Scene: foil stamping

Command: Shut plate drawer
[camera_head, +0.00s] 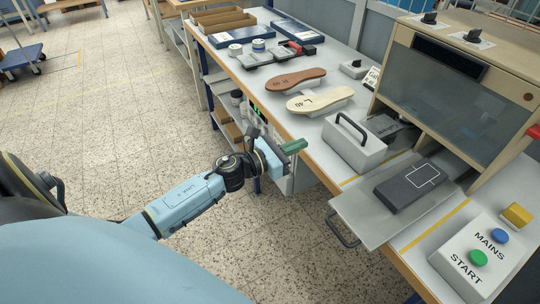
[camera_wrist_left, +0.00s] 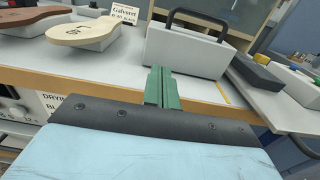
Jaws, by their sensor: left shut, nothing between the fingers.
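The plate drawer (camera_head: 355,218) is a flat grey tray that sticks out past the table's front edge below the press. Its dark loop handle (camera_head: 342,232) hangs at the front. A dark plate block (camera_head: 408,186) with a white outline lies on the drawer. The drawer also shows at the right of the left wrist view (camera_wrist_left: 285,110). My left gripper (camera_head: 293,146), with green fingers, is shut and empty at the table's front edge. It is left of the drawer and apart from its handle. The fingers also show in the left wrist view (camera_wrist_left: 162,88). My right gripper is not in view.
A grey block with a black handle (camera_head: 352,148) stands left of the drawer. Shoe soles (camera_head: 320,100) lie on supports farther left. The press housing (camera_head: 450,90) rises behind the drawer, and a START/MAINS button box (camera_head: 468,262) stands right. The floor in front is clear.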

